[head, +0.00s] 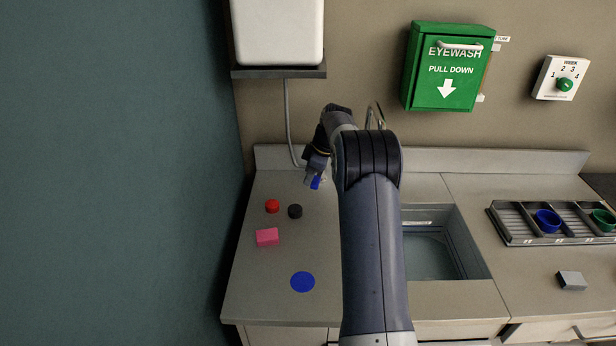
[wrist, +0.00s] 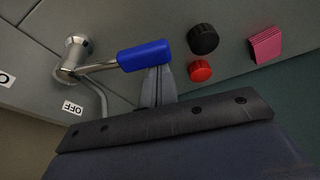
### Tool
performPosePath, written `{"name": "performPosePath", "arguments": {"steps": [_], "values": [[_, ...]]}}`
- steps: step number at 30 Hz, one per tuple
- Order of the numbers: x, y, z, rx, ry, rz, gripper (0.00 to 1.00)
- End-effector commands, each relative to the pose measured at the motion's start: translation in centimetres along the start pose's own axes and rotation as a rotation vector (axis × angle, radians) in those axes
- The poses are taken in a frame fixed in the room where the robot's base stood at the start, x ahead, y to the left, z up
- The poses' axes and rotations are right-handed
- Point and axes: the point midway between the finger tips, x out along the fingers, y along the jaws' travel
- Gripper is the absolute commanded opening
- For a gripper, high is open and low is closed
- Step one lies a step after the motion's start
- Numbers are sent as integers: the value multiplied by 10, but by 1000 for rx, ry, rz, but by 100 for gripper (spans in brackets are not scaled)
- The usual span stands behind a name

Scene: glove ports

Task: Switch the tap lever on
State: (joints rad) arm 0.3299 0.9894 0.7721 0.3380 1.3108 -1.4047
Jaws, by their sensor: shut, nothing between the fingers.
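The tap lever has a blue handle (wrist: 145,55) on a metal arm, which runs to a chrome base (wrist: 76,46) at the upper left of the wrist view. In that view the handle points right, on the side nearer the OFF label (wrist: 72,107) than the partly cut-off label (wrist: 5,78) at the left edge. In the head view a bit of the blue handle (head: 315,183) shows below my gripper (head: 311,174). My gripper's fingertips (wrist: 157,82) are shut and empty, right beside the handle. I cannot tell whether they touch it. My arm hides the tap base in the head view.
A red knob (head: 272,206), a black knob (head: 295,211), a pink block (head: 267,237) and a blue disc (head: 302,282) lie on the counter left of my arm. The sink (head: 440,250) is right of it. A green eyewash box (head: 447,66) hangs on the wall.

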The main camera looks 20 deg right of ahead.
Motion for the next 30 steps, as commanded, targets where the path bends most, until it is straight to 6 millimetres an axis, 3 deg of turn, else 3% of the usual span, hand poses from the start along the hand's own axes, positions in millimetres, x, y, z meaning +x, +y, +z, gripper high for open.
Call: {"name": "performPosePath", "arguments": {"steps": [18,30], "values": [[-14,0,36,-318,1,-112,0],[-18,4,49,-441,0,-154,0]]}}
